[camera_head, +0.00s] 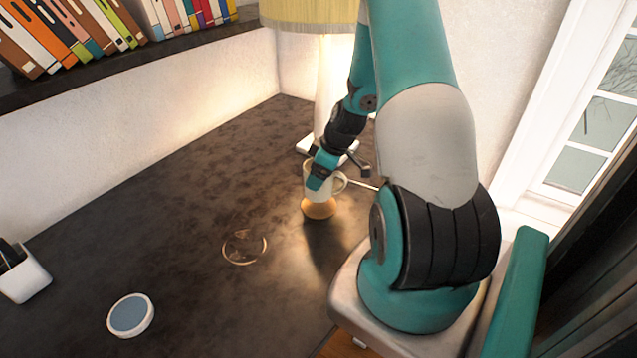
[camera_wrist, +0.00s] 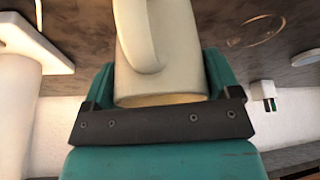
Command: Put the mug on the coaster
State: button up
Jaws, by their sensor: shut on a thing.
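A cream mug (camera_head: 321,190) with a tan lower part stands upright near the table's middle, its handle to the right. My gripper (camera_head: 318,178) is shut on it near the rim, coming from above. In the wrist view my gripper (camera_wrist: 160,82) has a finger on each side of the mug (camera_wrist: 178,50). I cannot tell whether the mug's base touches the table. A round coaster (camera_head: 131,315) with a blue top and white rim lies at the lower left, apart from the mug. Only its white edge (camera_wrist: 306,58) shows at the right of the wrist view.
A thin ring mark or clear disc (camera_head: 244,247) lies on the dark table (camera_head: 180,220) between mug and coaster. A lamp (camera_head: 325,90) stands behind the mug. A white holder (camera_head: 22,275) is at the far left. Books (camera_head: 75,35) fill a shelf above. The table's middle is mostly free.

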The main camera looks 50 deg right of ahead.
jog(key=shift+f, duration=2)
jog(key=shift+f, duration=0.15)
jog(key=o, duration=0.9)
jog(key=shift+o, duration=0.2)
